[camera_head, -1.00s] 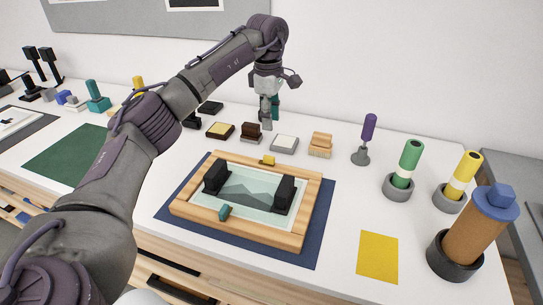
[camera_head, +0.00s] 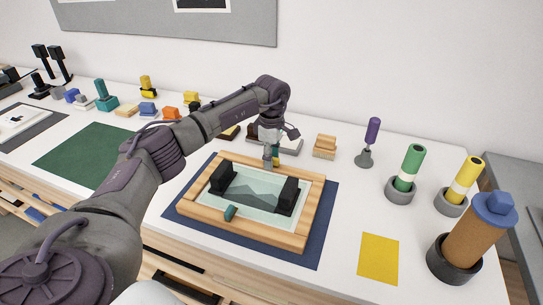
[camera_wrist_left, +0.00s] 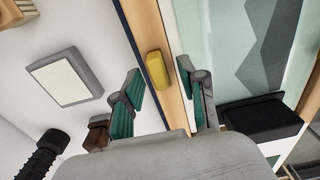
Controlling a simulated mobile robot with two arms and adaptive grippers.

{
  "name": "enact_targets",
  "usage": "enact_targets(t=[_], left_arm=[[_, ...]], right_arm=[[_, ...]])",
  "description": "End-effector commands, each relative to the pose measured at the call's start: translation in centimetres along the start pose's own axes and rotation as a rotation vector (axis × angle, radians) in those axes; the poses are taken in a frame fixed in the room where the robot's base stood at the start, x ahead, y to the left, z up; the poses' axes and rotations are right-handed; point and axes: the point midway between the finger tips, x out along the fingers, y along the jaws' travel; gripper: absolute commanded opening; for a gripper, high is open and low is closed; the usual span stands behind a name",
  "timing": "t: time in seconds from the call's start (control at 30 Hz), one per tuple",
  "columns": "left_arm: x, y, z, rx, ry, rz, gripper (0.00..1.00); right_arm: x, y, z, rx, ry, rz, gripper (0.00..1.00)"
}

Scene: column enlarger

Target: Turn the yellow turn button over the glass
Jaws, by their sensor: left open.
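The yellow turn button (camera_wrist_left: 157,69) sits on the far rail of the wooden frame (camera_head: 190,211), which holds a glass pane (camera_head: 246,212) over a mountain picture. In the left wrist view the button appears between the two teal-padded fingers of my left gripper (camera_wrist_left: 160,82), with space on both sides. In the head view my left gripper (camera_head: 271,159) is low over that rail and largely covers the button. It is open. A teal turn button (camera_head: 230,212) sits on the near rail. My right gripper is not in view.
Two black blocks (camera_head: 221,178) (camera_head: 288,195) stand on the glass. A blue mat (camera_head: 318,240) lies under the frame. Bottles in dark holders (camera_head: 453,258) stand at the right, beside a yellow sheet (camera_head: 379,257).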

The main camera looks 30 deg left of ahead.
Motion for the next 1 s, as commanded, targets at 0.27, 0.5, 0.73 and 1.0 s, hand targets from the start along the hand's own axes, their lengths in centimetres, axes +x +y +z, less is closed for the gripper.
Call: enact_targets(t=[0.27, 0.5, 0.73, 1.0], left_arm=[[0.15, 0.01, 0.01, 0.0, 0.0, 0.0, 0.42], [0.13, 0.01, 0.01, 0.0, -0.001, 0.0, 0.02], [0.11, 0.01, 0.01, -0.002, -0.001, 0.001, 0.0], [0.07, -0.06, 0.0, -0.068, -0.001, 0.001, 0.0]], right_arm=[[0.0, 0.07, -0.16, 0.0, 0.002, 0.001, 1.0], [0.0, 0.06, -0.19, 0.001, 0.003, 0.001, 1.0], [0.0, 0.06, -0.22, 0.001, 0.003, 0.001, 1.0], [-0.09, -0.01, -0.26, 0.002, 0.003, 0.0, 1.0]])
